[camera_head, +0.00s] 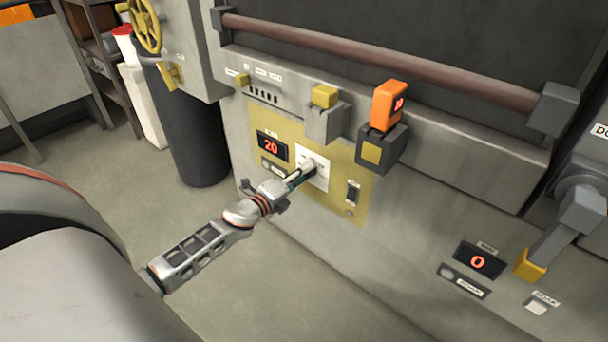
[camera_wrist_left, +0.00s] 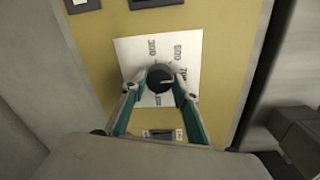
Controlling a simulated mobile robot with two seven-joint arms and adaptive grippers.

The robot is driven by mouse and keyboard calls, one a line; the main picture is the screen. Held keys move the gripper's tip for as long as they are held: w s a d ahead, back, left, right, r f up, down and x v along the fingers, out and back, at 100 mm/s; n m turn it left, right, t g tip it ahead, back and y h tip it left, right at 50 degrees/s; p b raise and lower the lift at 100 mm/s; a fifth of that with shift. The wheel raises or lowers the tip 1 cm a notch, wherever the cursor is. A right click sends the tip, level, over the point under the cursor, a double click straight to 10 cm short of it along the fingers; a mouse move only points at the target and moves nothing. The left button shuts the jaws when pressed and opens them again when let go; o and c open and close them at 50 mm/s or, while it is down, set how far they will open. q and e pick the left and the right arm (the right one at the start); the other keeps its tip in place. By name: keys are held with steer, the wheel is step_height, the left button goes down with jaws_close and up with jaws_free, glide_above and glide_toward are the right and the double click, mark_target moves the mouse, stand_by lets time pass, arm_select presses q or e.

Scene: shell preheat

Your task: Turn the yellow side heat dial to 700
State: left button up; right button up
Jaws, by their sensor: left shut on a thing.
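The heat dial (camera_wrist_left: 158,76) is a dark round knob on a white square plate (camera_wrist_left: 188,44) fixed to the yellow panel (camera_head: 345,207). Printed numbers stand around the dial; 300 is at upper left, 500 at upper right, and what looks like 700 at the right. A pale pointer mark on the knob points roughly right. My left gripper (camera_head: 306,170) reaches the plate, and in the wrist view its fingers (camera_wrist_left: 158,87) are shut on the dial's two sides. In the head view the gripper hides the dial. My right gripper is not in view.
A red display (camera_head: 272,147) beside the plate reads 20, and a switch (camera_head: 352,193) sits to its right. A block with an orange top (camera_head: 389,105) juts out above. A long bar (camera_head: 370,55) crosses higher up. Another display (camera_head: 478,261) at right reads 0.

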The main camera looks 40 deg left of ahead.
arm_select(q)
steer(key=shift+m, duration=0.3)
stand_by(0.4)
steer(key=o, duration=1.1)
steer(key=s, duration=0.8)
steer(key=s+r, duration=0.1)
steer(key=s, duration=0.3)
steer(key=shift+a, duration=0.35)
